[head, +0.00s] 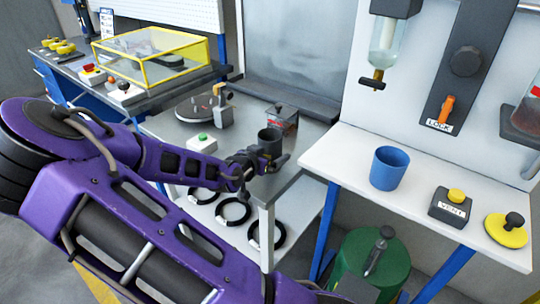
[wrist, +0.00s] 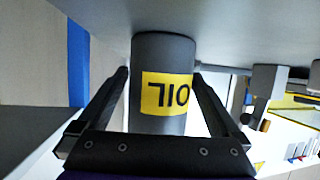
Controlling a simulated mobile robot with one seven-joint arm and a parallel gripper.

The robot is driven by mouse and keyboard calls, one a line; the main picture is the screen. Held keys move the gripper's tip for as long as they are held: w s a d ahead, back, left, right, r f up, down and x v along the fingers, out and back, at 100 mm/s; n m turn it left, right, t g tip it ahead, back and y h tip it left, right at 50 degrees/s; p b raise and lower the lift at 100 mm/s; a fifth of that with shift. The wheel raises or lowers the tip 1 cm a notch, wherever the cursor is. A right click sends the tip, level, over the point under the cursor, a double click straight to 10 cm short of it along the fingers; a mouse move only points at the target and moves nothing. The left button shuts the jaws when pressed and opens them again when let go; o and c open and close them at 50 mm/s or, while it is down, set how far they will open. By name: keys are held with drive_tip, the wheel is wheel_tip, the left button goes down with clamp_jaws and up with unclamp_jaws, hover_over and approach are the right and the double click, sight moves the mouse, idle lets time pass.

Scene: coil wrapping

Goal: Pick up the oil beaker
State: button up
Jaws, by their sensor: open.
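The oil beaker (wrist: 162,60) is a dark grey cylinder with a yellow OIL label, seen upside down in the wrist view. In the head view the dark grey beaker (head: 270,137) stands upright on the grey bench beside my gripper (head: 266,159). My gripper (wrist: 160,78) is open, with one finger on each side of the beaker. The right finger looks very close to its wall; whether it touches I cannot tell. The lower part of the beaker is partly hidden by my gripper in the head view.
Behind the beaker is a small grey-and-red box (head: 284,118). A green-button box (head: 202,143) and a round grey device (head: 204,108) are to the left. A blue cup (head: 388,168) stands on the white table (head: 345,160) at right. Black coils (head: 234,212) lie on the lower shelf.

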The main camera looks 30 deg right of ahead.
drive_tip(key=c, duration=1.4)
drive_tip(key=shift+c, duration=0.5)
drive_tip(key=shift+r, duration=0.2)
